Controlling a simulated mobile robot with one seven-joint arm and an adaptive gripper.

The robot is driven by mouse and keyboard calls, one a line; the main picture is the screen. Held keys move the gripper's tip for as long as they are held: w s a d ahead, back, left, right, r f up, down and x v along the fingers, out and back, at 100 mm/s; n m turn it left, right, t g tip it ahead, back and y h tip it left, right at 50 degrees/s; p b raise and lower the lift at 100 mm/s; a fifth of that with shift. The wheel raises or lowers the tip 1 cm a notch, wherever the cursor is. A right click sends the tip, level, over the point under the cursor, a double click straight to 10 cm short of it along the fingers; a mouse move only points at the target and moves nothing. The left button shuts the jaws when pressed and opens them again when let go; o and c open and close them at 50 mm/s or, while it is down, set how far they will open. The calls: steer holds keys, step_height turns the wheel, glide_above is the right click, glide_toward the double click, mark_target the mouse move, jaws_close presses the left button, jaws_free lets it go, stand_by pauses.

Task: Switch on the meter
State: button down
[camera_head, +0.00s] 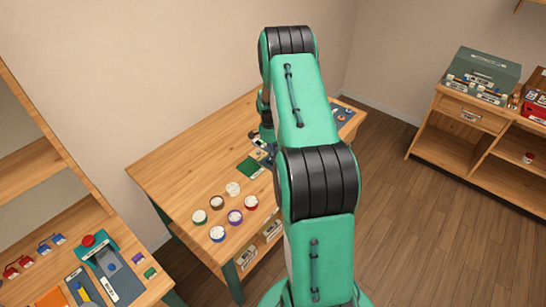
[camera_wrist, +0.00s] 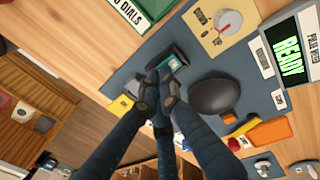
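The pulse meter (camera_wrist: 289,48) is a pale device at the right edge of the wrist view. Its lit green display reads "READY". A yellow panel (camera_wrist: 212,22) with a red-and-white dial (camera_wrist: 228,22) is left of it. My gripper (camera_wrist: 158,84) has its fingertips together, just by a small black-and-teal block (camera_wrist: 168,64) on the dark grey mat (camera_wrist: 195,52). I cannot tell whether the tips touch that block. In the head view, my arm hides most of this area; part of the gripper (camera_head: 262,148) shows over the table.
A dark rounded object (camera_wrist: 212,97) and an orange block (camera_wrist: 265,134) lie right of my fingers. A green "dials" sign (camera_wrist: 142,10) is above. Several round lidded pots (camera_head: 217,234) stand on the table (camera_head: 165,178). Side benches stand left and right.

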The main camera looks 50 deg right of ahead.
step_height(320, 180, up, 14)
steer(key=w+p, duration=0.1)
steer(key=p, duration=0.1)
steer(key=shift+w, duration=0.4)
steer(key=shift+f, duration=0.1)
steer(key=shift+s, duration=0.1)
steer(key=s+t+b, duration=0.3)
steer(key=s+b, duration=0.1)
steer(key=b, duration=0.2)
steer(key=shift+d+t, duration=0.1)
steer(key=shift+t, duration=0.2)
stand_by(0.5)
steer(key=w+f+b, duration=0.1)
steer(key=f, duration=0.3)
steer(key=f+b, duration=0.1)
steer(key=f, duration=0.4)
steer(key=w+f+b, duration=0.1)
steer(key=f, duration=0.3)
steer(key=shift+w+f, duration=0.25)
steer(key=shift+w, duration=0.1)
